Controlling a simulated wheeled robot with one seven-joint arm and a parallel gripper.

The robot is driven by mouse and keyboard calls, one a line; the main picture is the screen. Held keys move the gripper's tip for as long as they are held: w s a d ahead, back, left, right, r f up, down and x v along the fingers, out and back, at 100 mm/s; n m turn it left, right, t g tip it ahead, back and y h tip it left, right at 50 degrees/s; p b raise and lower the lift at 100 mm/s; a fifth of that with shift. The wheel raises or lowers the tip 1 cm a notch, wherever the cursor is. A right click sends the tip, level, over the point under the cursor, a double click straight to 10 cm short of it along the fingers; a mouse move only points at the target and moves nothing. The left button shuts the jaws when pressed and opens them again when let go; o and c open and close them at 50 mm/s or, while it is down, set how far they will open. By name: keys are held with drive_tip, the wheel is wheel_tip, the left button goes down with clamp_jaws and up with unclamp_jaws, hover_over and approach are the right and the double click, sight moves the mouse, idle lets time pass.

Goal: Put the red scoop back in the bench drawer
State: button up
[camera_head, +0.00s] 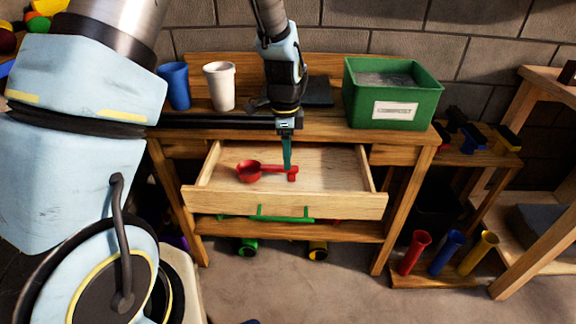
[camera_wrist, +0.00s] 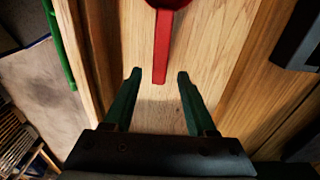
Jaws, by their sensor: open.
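The red scoop (camera_head: 250,171) lies inside the open bench drawer (camera_head: 210,168), left of the drawer's middle, with its handle toward the right. In the wrist view the scoop's handle (camera_wrist: 162,48) rests over the pale drawer floor (camera_wrist: 205,45), and its bowl is cut off at the top edge. My gripper (camera_head: 288,168) points down into the drawer at the handle's right end. In the wrist view my gripper (camera_wrist: 157,75) is open, its green fingers apart on either side of the line of the handle, with nothing held between them.
A blue cup (camera_head: 175,86), a white cup (camera_head: 220,87) and a green compost bin (camera_head: 392,95) stand on the bench top. The drawer's green handle (camera_head: 285,214) is at its front. Red, blue and yellow tubes (camera_head: 447,252) stand at the lower right. The drawer's right side is clear.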

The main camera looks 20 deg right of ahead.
wheel_tip(320, 180, up, 8)
drive_tip(key=s+a+r+n+t+p, duration=0.1)
drive_tip(key=s+a+r+n, duration=0.1)
drive_tip(key=a+n, duration=0.9)
drive_tip(key=s+a+r+n+p, duration=0.1)
drive_tip(key=s+a+r+n, duration=0.1)
drive_tip(key=a+n, duration=0.8)
drive_tip(key=a+r, duration=0.1)
drive_tip(key=a, duration=0.8)
drive_tip(key=shift+r+n+t, duration=0.2)
drive_tip(key=shift+n+t, duration=0.2)
